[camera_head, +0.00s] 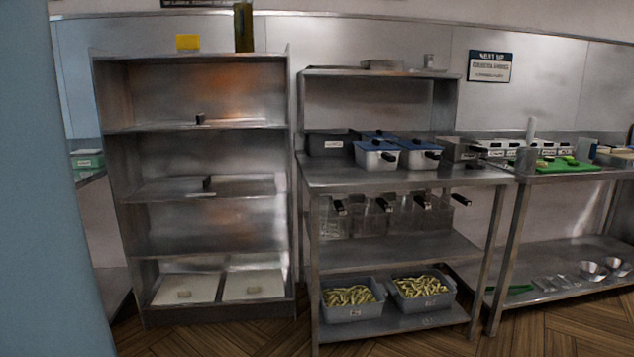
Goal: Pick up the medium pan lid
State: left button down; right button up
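I cannot tell for sure which thing is the medium pan lid. On the metal shelf rack (109,195) at the left, a small dark knob-like thing (200,118) stands on the second board; no lid rim shows clearly around it. Flat metal pieces (165,189) lie on the third board, with a dark strip between them. Two pale flat covers with small handles, a left one (187,283) and a right one (255,280), lie on the bottom board. Neither of my grippers is in view.
A pale blue upright surface (75,200) fills the left edge. Right of the rack, a steel table (400,178) carries blue-lidded containers (377,153), with fry baskets and two grey bins (352,312) below. Wooden floor shows in front.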

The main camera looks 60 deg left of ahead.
aim_at(255, 185)
jog(key=u, duration=2.45)
jog(key=i+j+u, duration=0.15)
jog(key=i+l, duration=0.05)
